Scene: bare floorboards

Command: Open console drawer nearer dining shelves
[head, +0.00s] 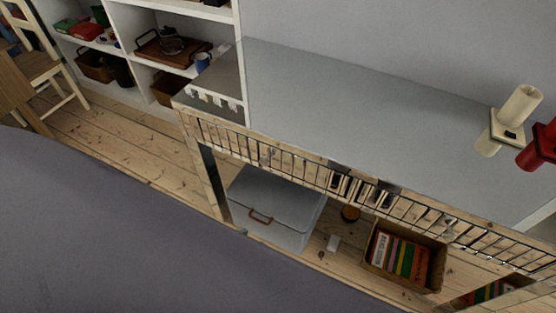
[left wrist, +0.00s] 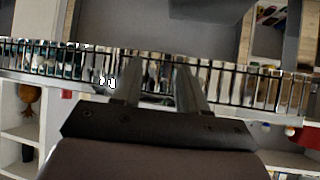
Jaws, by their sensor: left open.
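The long console (head: 360,110) has a grey top and runs along the wall from the white shelves at left to the right edge. Its front band (head: 290,165) is a row of dark bars over a pale, shiny face; the line between drawers is hard to make out. The left end of this band (head: 205,130) is closest to the shelves. In the left wrist view, the bars (left wrist: 245,85) cross the picture upside down. My left gripper (left wrist: 160,70) is open, its fingers in front of the bars; contact cannot be told. Neither gripper shows in the head view.
White shelves (head: 240,20) with trays and baskets stand at left, beside a wooden chair (head: 45,65). A lidded grey box (head: 275,200) and a book basket (head: 370,265) sit under the console. White (head: 510,120) and red (head: 541,150) holders stand on top. A grey surface (head: 120,230) fills the lower left.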

